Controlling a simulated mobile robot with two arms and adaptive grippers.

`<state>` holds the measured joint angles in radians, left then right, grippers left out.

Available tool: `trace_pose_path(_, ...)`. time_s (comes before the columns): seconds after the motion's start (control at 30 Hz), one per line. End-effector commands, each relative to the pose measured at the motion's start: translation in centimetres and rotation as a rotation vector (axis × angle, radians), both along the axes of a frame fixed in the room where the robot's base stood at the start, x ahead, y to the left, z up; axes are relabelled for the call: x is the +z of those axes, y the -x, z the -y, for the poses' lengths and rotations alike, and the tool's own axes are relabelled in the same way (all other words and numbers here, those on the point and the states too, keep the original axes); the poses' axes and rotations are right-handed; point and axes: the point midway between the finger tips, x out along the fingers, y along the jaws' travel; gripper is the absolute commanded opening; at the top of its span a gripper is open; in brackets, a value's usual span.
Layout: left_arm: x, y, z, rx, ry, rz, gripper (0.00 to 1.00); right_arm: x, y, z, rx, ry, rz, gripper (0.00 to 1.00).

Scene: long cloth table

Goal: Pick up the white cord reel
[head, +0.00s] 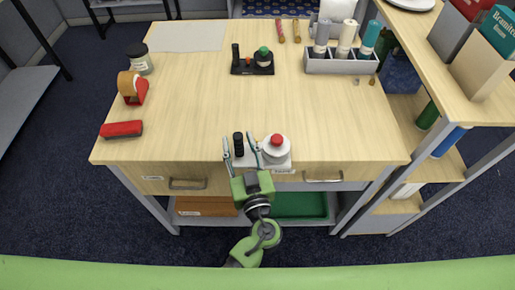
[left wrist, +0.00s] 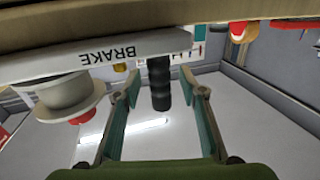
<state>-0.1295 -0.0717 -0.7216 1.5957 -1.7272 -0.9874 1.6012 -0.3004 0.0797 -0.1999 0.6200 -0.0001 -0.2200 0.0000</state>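The white cord reel stands at the table's front edge in the head view. It has a white base (head: 284,165), a white spool with a red knob (head: 276,146), and an upright black handle (head: 238,143). My left gripper (head: 239,140) is open, with one finger on each side of the handle. In the left wrist view the handle (left wrist: 159,84) stands between the open fingers (left wrist: 162,98), with gaps on both sides. There the base reads "BRAKE" (left wrist: 110,50) upside down, and the spool (left wrist: 70,93) is to the left. My right gripper is not in view.
A similar black device with a green knob (head: 263,58) stands farther back. A tape dispenser (head: 133,88), red block (head: 122,129) and jar (head: 139,59) are at left. A grey tray (head: 340,66) holds bottles at back right. The table's middle (head: 210,105) is clear.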

Motion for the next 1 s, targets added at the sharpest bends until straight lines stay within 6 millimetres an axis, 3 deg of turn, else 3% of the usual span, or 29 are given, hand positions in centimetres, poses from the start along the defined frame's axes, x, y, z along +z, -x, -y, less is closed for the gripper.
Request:
trace_pose_path(0.23,-0.1,-0.2,0.0,0.0,0.001,-0.001,0.38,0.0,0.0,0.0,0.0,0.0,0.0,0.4)
trace_pose_path(0.37,-0.1,-0.1,0.0,0.0,0.001,-0.001,0.04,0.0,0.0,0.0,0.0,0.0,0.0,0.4)
trace_pose_path(0.4,-0.1,-0.1,0.0,0.0,0.001,-0.001,0.0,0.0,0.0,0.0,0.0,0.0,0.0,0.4)
trace_pose_path(0.77,0.2,-0.2,0.0,0.0,0.002,0.001,0.0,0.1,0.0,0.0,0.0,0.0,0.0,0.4)
trace_pose_path(1.0,2.9,-0.1,0.0,0.001,0.005,0.004,0.0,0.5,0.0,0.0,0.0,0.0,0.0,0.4)
